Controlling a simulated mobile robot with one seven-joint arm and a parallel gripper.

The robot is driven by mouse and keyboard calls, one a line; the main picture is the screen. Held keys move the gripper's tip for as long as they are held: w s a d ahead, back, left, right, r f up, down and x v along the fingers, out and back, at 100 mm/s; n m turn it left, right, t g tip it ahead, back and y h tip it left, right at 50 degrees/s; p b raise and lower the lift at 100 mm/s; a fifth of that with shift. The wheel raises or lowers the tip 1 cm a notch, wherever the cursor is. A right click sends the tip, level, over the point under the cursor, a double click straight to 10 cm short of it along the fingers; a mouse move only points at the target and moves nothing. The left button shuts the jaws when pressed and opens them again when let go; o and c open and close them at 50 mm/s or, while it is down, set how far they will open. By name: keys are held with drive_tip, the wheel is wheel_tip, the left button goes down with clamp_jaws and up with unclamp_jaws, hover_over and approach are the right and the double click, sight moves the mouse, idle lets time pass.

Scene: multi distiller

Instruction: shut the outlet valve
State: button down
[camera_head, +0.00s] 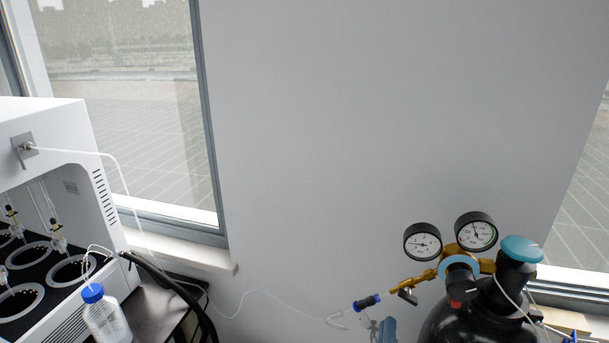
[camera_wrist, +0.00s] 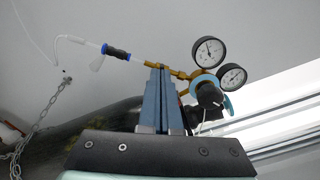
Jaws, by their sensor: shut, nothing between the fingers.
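The brass outlet (camera_head: 414,281) sticks out left from the regulator on the gas cylinder (camera_head: 462,325). A small dark lever (camera_head: 408,296) hangs under it, which I take for the outlet valve's handle. In the wrist view the brass outlet stem (camera_wrist: 142,62) runs behind my fingertips, and part of it is hidden there. My gripper (camera_head: 388,322) has blue fingers. It is left of and below the lever in the head view. In the wrist view my gripper (camera_wrist: 159,70) is shut and empty, its tips overlapping the outlet; I cannot tell whether they touch.
Two pressure gauges (camera_head: 422,242) and a blue cylinder knob (camera_head: 521,249) stand above the cylinder. A hose connector (camera_head: 367,302) sits left of the outlet, with a thin tube. A white distiller (camera_head: 50,130) and blue-capped bottle (camera_head: 104,318) are at the left. A chain (camera_wrist: 38,118) hangs nearby.

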drive_tip(key=x, duration=0.7)
drive_tip(key=shift+b, duration=0.35)
drive_tip(key=shift+s+d+f, duration=0.3)
drive_tip(key=shift+d+f, duration=0.1)
drive_tip(key=shift+d, duration=0.25)
idle(0.8)
drive_tip(key=shift+s+d+r+b, duration=0.1)
drive_tip(key=shift+d+r+b, duration=0.15)
drive_tip(key=shift+r+b, duration=0.15)
drive_tip(key=shift+a, duration=0.1)
drive_tip(key=v, duration=0.6)
drive_tip(key=shift+a+r, duration=0.4)
idle(0.3)
